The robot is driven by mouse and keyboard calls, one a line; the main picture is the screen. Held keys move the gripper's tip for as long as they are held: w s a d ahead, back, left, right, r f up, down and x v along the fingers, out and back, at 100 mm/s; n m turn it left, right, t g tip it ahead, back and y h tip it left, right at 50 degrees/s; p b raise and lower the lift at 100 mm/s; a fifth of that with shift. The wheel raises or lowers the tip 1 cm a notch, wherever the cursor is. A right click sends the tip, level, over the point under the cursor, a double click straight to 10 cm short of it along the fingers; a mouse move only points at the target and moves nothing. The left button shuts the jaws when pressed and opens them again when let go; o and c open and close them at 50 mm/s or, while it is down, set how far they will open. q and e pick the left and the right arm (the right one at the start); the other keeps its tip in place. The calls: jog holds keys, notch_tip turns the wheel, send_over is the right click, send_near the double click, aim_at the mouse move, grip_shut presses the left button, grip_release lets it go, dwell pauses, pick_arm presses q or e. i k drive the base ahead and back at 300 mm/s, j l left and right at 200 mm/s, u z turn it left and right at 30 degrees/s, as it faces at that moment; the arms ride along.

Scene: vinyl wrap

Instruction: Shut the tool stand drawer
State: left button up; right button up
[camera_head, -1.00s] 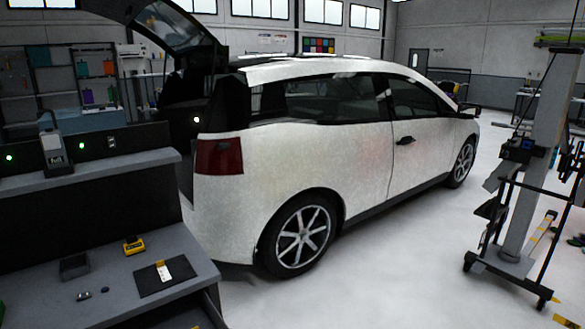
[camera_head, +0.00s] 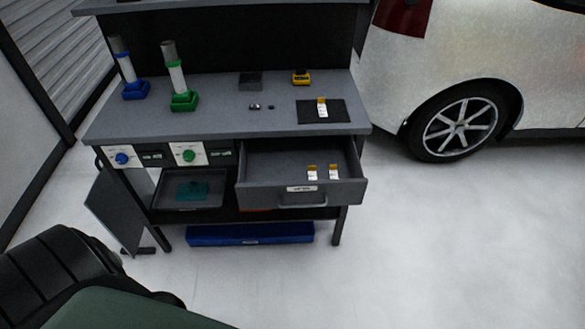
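The tool stand (camera_head: 225,92) is a dark grey workbench in the upper middle of the head view. Its drawer (camera_head: 272,196) is pulled open at the right side under the worktop, with a handle (camera_head: 302,204) on its front. Two small white and yellow items (camera_head: 322,173) lie inside it. Dark and green rounded parts at the lower left look like my own body. Neither of my grippers shows in the view.
A blue holder (camera_head: 135,90), a green holder (camera_head: 184,101), a black mat (camera_head: 322,111) and a yellow device (camera_head: 301,78) are on the worktop. A blue case (camera_head: 250,234) lies underneath. A white car (camera_head: 540,90) stands right. The floor in front is clear.

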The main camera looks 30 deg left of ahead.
aim_at(273, 173)
jog(key=u, duration=0.9)
